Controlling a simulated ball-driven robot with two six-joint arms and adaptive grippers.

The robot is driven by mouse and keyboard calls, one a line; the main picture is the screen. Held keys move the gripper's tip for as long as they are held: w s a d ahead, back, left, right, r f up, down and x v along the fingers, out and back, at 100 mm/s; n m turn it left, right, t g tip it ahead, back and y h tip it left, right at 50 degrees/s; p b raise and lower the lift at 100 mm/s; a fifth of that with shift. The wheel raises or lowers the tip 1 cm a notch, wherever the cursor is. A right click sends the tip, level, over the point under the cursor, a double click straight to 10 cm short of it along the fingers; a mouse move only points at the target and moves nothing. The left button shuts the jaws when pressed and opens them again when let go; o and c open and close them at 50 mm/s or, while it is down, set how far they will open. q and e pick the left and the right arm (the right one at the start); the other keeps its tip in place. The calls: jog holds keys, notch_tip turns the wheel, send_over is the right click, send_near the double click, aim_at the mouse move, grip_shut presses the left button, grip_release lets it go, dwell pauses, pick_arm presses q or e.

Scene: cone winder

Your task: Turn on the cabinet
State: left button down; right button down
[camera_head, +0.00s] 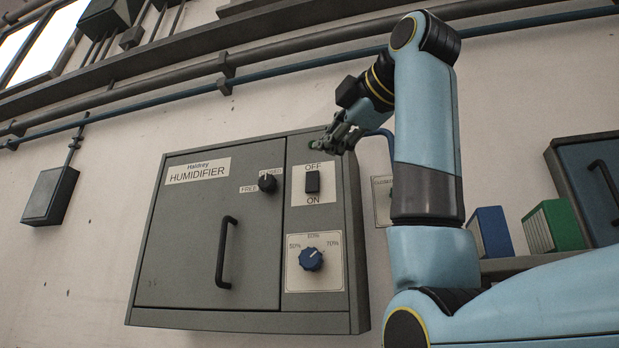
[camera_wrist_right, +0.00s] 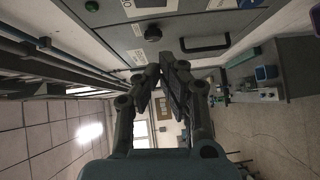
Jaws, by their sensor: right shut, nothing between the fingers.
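The grey humidifier cabinet (camera_head: 180,240) hangs on the wall. On its right panel is a black rocker switch (camera_head: 312,182), with OFF above it and ON below. My right gripper (camera_head: 340,140) is shut and empty, at the cabinet's upper right corner, above and to the right of the switch. Whether it touches the cabinet I cannot tell. The wrist view shows the closed fingers (camera_wrist_right: 160,70) and, beyond them, part of the cabinet front with a round green part (camera_wrist_right: 92,6). My left gripper is not in view.
The cabinet also has a black knob (camera_head: 267,183), a door handle (camera_head: 226,252) and a blue dial (camera_head: 311,259). Pipes (camera_head: 260,78) run along the wall above. Blue (camera_head: 491,232) and green (camera_head: 553,226) binders stand at the right. The space before the door is clear.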

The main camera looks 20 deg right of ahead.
jog(key=p, duration=0.5)
send_near(310, 178)
jog(key=w+a+f, duration=0.2)
jog(key=w+a, duration=0.1)
jog(key=a, duration=0.2)
jog(key=w, duration=0.1)
jog(key=d+p, duration=0.1)
jog(key=w, duration=0.1)
jog(key=shift+w+d+f, duration=0.25)
jog(key=shift+w, duration=0.1)
jog(key=shift+w+d+f+p, duration=0.1)
jog(key=shift+w+d+p, duration=0.15)
jog(key=shift+p, duration=0.1)
jog(key=shift+a, duration=0.15)
jog(key=shift+s, duration=0.1)
